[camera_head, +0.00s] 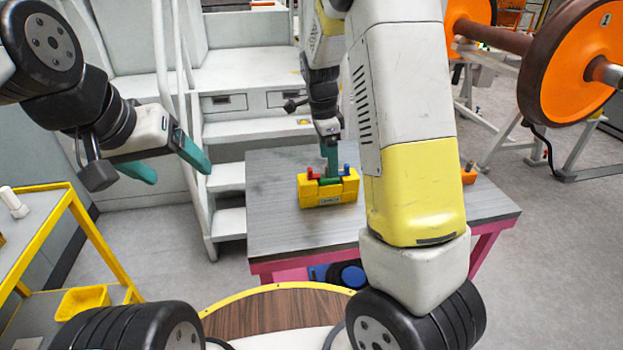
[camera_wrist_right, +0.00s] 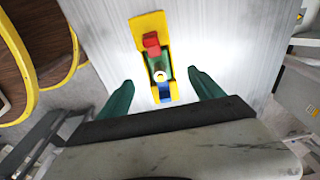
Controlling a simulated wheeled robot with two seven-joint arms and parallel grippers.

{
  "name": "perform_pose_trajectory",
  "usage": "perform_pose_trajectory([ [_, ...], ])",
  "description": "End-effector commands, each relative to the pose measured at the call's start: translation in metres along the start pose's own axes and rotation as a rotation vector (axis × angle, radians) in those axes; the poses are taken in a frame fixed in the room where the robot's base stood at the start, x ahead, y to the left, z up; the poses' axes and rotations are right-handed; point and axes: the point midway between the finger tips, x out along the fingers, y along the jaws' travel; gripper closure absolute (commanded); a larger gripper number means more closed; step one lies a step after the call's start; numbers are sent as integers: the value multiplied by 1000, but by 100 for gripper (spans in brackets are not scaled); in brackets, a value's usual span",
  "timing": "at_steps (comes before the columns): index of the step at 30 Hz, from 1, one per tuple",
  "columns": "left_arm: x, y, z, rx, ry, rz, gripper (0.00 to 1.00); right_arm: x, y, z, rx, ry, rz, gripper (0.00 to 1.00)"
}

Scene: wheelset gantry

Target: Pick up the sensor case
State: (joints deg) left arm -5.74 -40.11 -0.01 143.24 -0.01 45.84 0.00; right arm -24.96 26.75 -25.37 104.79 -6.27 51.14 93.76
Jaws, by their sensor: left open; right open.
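The sensor case (camera_head: 330,196) is a yellow block with a green middle part, a red piece and a blue piece on top. It stands on the grey table near its middle. In the right wrist view the case (camera_wrist_right: 147,28) shows from above. My right gripper (camera_head: 330,160) is above the case, pointing down; in the wrist view its green fingers (camera_wrist_right: 160,80) are open on either side of the case's near part, with nothing held. Whether they touch it, I cannot tell. My left gripper (camera_head: 168,165) is open and empty, left of the table.
The grey table (camera_head: 275,232) has bare room around the case. A small orange object (camera_head: 468,174) is at its right edge. A yellow-framed cart (camera_head: 75,230) stands at left, white steps (camera_head: 235,132) behind, and an orange wheelset (camera_head: 575,65) at the back right.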

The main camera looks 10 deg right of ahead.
Motion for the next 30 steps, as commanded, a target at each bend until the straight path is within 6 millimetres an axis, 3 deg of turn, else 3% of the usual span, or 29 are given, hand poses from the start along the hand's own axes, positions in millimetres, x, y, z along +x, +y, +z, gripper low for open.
perform_pose_trajectory([
  [16, 0, 0, 0, 0, 0, 0, 24, 69, 1, 7, 4, 3, 5, 24],
  [26, 0, 0, 0, 0, 0, 0, 24, 77, 1, 7, 4, 1, 2, 24],
  [30, 0, 0, 0, 0, 0, 0, 24, 77, 1, 7, 4, 1, 1, 47],
])
